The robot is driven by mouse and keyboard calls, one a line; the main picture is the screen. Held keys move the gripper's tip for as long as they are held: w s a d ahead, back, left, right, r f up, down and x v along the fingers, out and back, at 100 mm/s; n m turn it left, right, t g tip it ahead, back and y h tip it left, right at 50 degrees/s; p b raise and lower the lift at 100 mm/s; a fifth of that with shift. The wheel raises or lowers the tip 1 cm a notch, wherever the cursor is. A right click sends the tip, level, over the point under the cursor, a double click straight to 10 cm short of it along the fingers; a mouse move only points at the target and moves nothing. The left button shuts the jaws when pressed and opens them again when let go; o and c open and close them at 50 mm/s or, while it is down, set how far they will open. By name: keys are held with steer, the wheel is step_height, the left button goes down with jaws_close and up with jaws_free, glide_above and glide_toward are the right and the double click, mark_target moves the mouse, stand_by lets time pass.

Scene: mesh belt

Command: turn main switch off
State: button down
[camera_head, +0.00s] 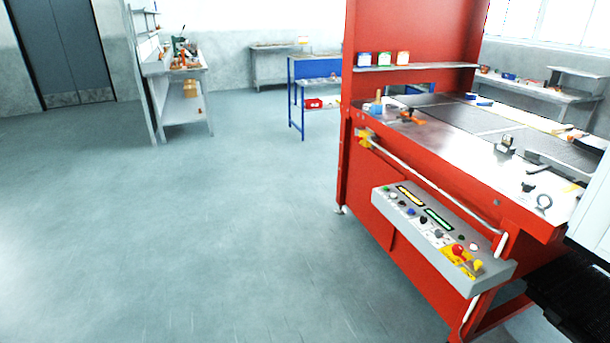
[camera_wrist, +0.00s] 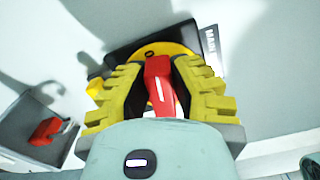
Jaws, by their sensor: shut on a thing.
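The main switch's red handle (camera_wrist: 160,92) stands between the two yellow ribbed fingers of my gripper (camera_wrist: 159,70) in the wrist view. The gripper is shut on the handle, one finger on each side. The handle runs nearly straight up and down in the picture. Behind it are a round yellow plate (camera_wrist: 150,50) and a black backing (camera_wrist: 175,33). A grey label (camera_wrist: 209,46) beside it reads "MAIN", the rest cut off. My gripper cannot be made out in the head view.
In the wrist view, a grey box (camera_wrist: 22,125) with a red part (camera_wrist: 45,131) is at the left. In the head view, a red machine (camera_head: 420,240) carries a grey control panel (camera_head: 400,205) with buttons and red and yellow knobs. The floor (camera_head: 200,220) to its left is clear.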

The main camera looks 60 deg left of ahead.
steer(key=shift+f+n+p, duration=0.35)
steer(key=shift+n+p, duration=0.3)
steer(key=shift+n, duration=0.65)
steer(key=c, duration=0.8)
jaws_free()
steer(key=v, duration=1.2)
